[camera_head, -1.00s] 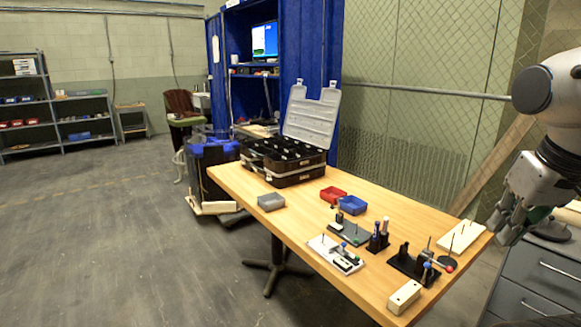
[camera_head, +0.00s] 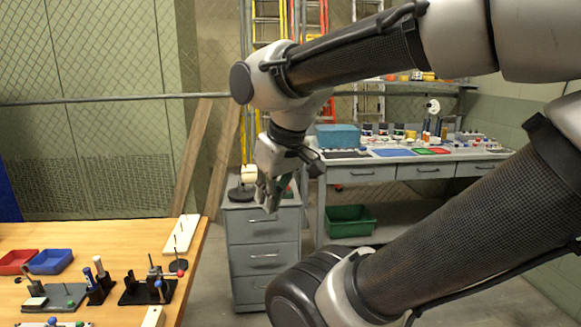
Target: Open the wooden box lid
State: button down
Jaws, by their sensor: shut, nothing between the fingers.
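I cannot clearly make out a wooden box with a lid in this view. A small pale block (camera_head: 153,317) sits at the near right edge of the wooden table, cut off by the bottom of the picture; I cannot tell whether it is the box. My gripper (camera_head: 271,204) points down in front of the grey drawer cabinet, to the right of the table. It is shut and empty, apart from the things around it. My arm covers much of the right side.
The wooden table (camera_head: 95,237) holds a red bin (camera_head: 17,262), a blue bin (camera_head: 50,262), small fixtures and a white pegged board (camera_head: 180,235). A grey drawer cabinet (camera_head: 262,230) stands beside a workbench (camera_head: 395,172) with a teal box (camera_head: 338,136). A green bin (camera_head: 350,221) sits below.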

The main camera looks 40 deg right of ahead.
aim_at(246, 168)
jog(key=z, duration=0.95)
jog(key=i+l+u, duration=0.15)
jog(key=i+l, duration=0.2)
jog(key=i, duration=0.35)
jog(key=i+l+u, duration=0.15)
jog(key=i+l, duration=0.3)
jog(key=i, duration=0.25)
jog(key=i+l+u, duration=0.15)
jog(key=i+l, duration=0.4)
jog(key=i, duration=0.1)
